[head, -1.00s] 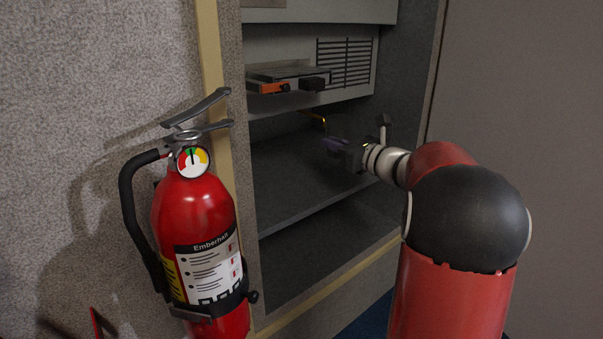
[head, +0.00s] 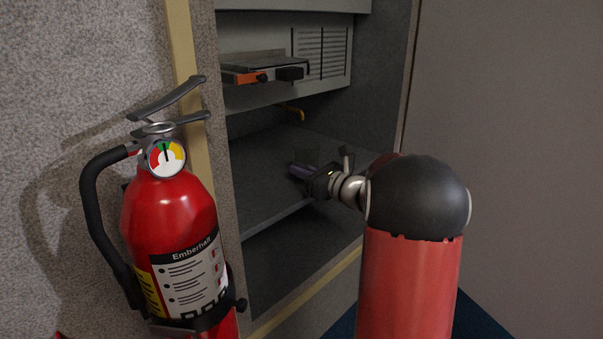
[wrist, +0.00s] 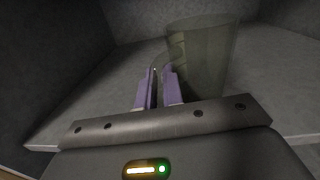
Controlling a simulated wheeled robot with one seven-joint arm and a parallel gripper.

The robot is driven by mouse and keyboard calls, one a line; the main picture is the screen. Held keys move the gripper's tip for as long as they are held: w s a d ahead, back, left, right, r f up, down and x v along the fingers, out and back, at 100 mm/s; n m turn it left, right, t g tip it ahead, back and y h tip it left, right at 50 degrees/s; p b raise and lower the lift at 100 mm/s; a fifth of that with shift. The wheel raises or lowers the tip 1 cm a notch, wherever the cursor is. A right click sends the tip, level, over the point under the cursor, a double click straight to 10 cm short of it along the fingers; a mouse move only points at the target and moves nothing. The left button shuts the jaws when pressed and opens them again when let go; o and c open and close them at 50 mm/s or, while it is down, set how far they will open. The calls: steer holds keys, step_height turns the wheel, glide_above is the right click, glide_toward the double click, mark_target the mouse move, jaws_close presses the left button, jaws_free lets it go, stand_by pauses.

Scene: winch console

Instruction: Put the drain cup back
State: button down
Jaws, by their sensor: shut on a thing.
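The drain cup (wrist: 205,58) is a smoky, see-through tumbler, upright at the right of my fingertips in the wrist view. It shows faintly as a dark shape in the head view (head: 308,155). My gripper (wrist: 158,72), with purple fingers, is shut on the cup at its left side; the exact contact, perhaps a handle, is hard to make out. In the head view my gripper (head: 293,168) is over the front part of the grey shelf (head: 262,195). I cannot tell whether the cup's base touches the shelf.
A unit with an orange-ended front (head: 243,76) sits overhead. A red fire extinguisher (head: 178,225) stands left of the opening. The shelf's left part is clear.

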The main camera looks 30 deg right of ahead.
steer(key=c, duration=1.5)
jaws_free()
steer(key=shift+c, duration=0.2)
steer(key=shift+s, duration=0.1)
steer(key=v, duration=1.1)
steer(key=shift+s+d, duration=0.15)
steer(key=shift+s, duration=0.25)
steer(key=shift+r, duration=0.1)
